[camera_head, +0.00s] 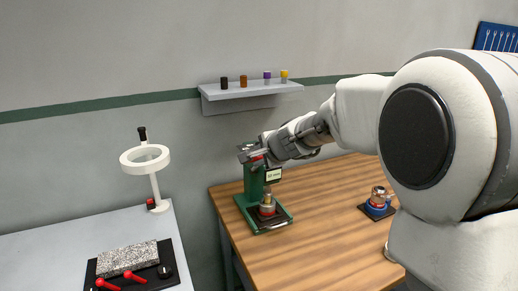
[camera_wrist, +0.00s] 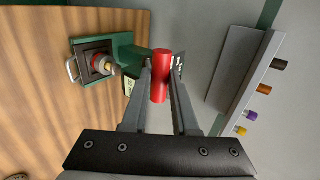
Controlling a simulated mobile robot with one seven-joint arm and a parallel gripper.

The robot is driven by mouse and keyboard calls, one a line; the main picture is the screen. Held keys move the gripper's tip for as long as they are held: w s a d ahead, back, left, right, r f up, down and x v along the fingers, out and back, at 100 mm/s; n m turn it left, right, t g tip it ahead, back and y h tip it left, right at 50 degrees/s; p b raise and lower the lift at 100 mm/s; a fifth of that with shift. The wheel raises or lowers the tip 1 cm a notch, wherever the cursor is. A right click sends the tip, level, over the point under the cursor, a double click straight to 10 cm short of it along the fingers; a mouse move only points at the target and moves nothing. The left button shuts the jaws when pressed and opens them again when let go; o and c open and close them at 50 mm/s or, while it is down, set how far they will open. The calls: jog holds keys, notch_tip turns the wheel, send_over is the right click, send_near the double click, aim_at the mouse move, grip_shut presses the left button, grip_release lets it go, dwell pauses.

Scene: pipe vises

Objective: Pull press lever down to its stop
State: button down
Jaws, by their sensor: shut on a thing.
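The press also shows in the wrist view (camera_wrist: 127,58), at the upper left. The lever's red handle (camera_wrist: 161,76) is in the wrist view, between my fingers. My gripper (camera_wrist: 163,84) is shut on this red handle. In the head view my gripper (camera_head: 250,154) is at the top of the press, and the lever is mostly hidden there.
A grey wall shelf (camera_head: 252,91) with several small coloured cylinders is behind and above the press. A blue-based vise (camera_head: 378,203) stands on the table to the right. A white ring lamp (camera_head: 145,160) and a black mat (camera_head: 170,262) with a speckled block are on the grey table at left.

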jog(key=shift+f, duration=0.2)
jog(key=shift+s+d+f+b, duration=0.2)
jog(key=shift+s+f+b, duration=0.3)
jog(key=shift+b, duration=0.2)
jog(key=shift+f, duration=0.1)
jog(key=shift+s+d+f+b, duration=0.15)
jog(key=shift+s+f+b, duration=0.25)
jog(key=shift+b, duration=0.35)
jog(key=shift+f, duration=0.15)
jog(key=shift+s+d+f+b, duration=0.1)
jog(key=shift+s+f+b, duration=0.3)
jog(key=shift+b, duration=0.35)
jog(key=shift+w, duration=0.1)
